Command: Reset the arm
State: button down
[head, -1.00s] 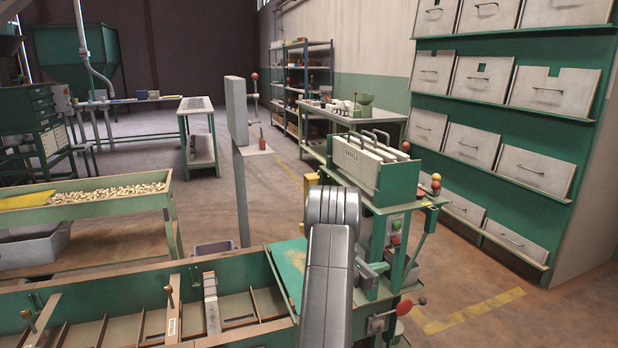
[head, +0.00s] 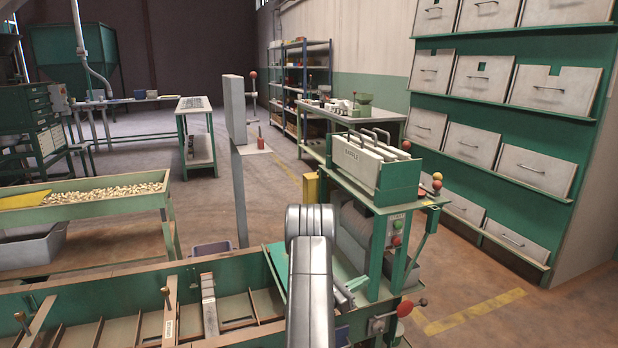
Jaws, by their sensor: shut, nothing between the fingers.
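My arm shows in the head view as rounded grey links rising from the bottom edge, right of the middle. The links stand in front of the green machine frame (head: 376,262) and beside the green sloped plate (head: 276,268). I cannot make out my gripper or its fingertips; the arm's own links seem to hide them.
A green rack of grey plates labelled BAFFLE (head: 372,172) stands on the machine, close right of the arm. A long green trough with dividers (head: 100,290) runs left. A nut-filled tray (head: 105,190) stands behind it. A red-knobbed lever (head: 405,307) sticks out at right.

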jog(key=v, duration=1)
jog(key=shift+a+p, duration=0.25)
jog(key=shift+p, duration=0.2)
jog(key=shift+s+d, duration=0.1)
jog(key=shift+s, duration=0.1)
